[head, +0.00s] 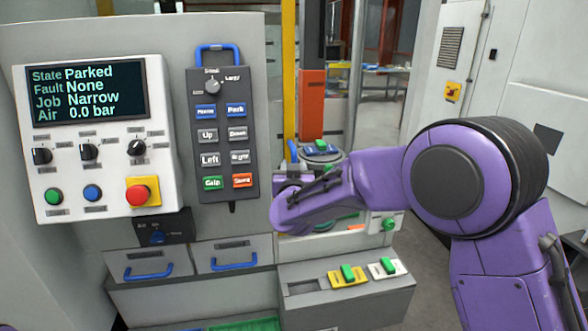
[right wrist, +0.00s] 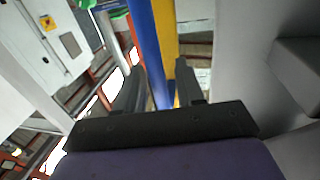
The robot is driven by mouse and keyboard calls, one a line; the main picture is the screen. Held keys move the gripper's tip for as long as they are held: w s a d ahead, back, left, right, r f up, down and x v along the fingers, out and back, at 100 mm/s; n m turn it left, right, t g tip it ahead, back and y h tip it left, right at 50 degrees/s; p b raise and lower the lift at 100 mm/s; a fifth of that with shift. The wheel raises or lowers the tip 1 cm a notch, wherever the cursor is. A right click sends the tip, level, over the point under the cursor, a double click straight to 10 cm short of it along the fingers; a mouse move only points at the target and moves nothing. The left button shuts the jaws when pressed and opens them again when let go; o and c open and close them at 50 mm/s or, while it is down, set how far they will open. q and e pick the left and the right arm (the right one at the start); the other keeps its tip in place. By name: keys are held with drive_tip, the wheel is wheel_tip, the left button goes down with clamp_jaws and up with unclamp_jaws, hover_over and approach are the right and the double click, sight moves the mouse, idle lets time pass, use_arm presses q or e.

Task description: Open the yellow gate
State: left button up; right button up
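The yellow gate shows in the head view as a tall yellow post (head: 290,70) just right of the grey control panel. A blue handle piece (head: 293,150) shows low beside it. My right gripper (head: 290,190) is in front of this area; its fingertips are hard to make out there. In the right wrist view the two dark fingers of my right gripper (right wrist: 160,72) stand apart. A blue bar (right wrist: 145,45) runs between or just beyond them, with a yellow bar (right wrist: 169,40) beside it. I cannot tell whether the fingers touch the blue bar. My left gripper is out of view.
A white control box (head: 95,180) with a screen reading Parked and Fault None is at left. A dark button pendant (head: 222,195) hangs beside it. Drawers with blue handles (head: 148,272) and a grey block (head: 330,305) with green switches sit below. Open floor lies behind.

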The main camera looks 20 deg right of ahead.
drive_tip(key=shift+s+a, duration=0.15)
drive_tip(key=shift+s, duration=0.15)
drive_tip(key=b+v, duration=0.3)
drive_tip(key=v, duration=0.7)
drive_tip(key=shift+b, duration=0.35)
drive_tip(key=shift+w+f, duration=0.15)
